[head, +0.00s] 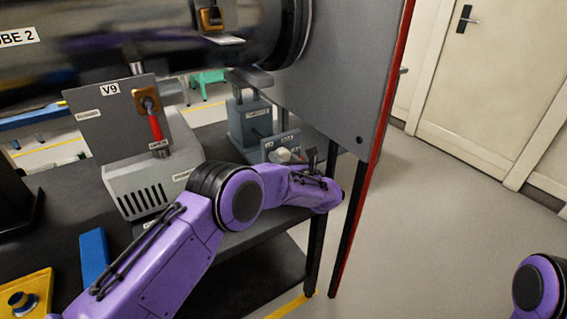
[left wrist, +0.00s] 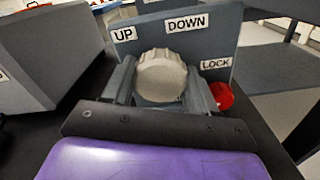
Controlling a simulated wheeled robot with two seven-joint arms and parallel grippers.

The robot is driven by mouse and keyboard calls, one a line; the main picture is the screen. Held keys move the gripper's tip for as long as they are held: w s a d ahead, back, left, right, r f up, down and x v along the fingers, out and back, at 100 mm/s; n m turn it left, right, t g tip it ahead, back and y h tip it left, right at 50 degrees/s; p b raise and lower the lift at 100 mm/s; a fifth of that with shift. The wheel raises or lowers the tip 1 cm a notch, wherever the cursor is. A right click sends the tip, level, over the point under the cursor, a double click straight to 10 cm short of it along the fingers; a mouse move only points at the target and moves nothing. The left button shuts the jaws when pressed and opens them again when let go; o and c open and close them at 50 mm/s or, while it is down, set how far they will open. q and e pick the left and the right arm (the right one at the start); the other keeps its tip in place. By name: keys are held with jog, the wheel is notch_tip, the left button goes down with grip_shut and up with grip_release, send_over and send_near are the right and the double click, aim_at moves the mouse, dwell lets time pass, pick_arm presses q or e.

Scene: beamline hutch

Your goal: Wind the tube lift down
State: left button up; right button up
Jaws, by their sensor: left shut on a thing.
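The tube lift (head: 250,122) is a blue-grey stand under the right end of the large dark tube (head: 110,45). At its foot is a panel marked UP, DOWN and LOCK (left wrist: 215,42). A pale ribbed knob (left wrist: 160,78) sits in front of this panel and shows small in the head view (head: 284,155). My left gripper (left wrist: 160,92) is shut on the knob, one finger on each side. In the head view my left gripper (head: 298,162) is partly hidden by its own wrist. A red knob (left wrist: 221,96) sits below LOCK, just right of the right finger. My right gripper is out of view.
A grey box marked V9 (head: 105,125) with a red-handled valve (head: 155,125) stands left of the lift on the dark bench. A tall grey panel with a red edge (head: 340,70) stands close on the right. Open floor lies beyond it.

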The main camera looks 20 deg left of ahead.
pick_arm(q)
jog(key=shift+m+b, duration=0.4)
jog(key=shift+m, duration=0.8)
jog(key=shift+r, duration=0.1)
jog(key=o, duration=1)
jog(key=shift+d, duration=0.1)
jog(key=shift+o, duration=0.2)
jog(key=v, duration=1)
jog(key=shift+s+d+b, duration=0.15)
jog(key=shift+d+b, duration=0.05)
jog(key=shift+b, duration=0.2)
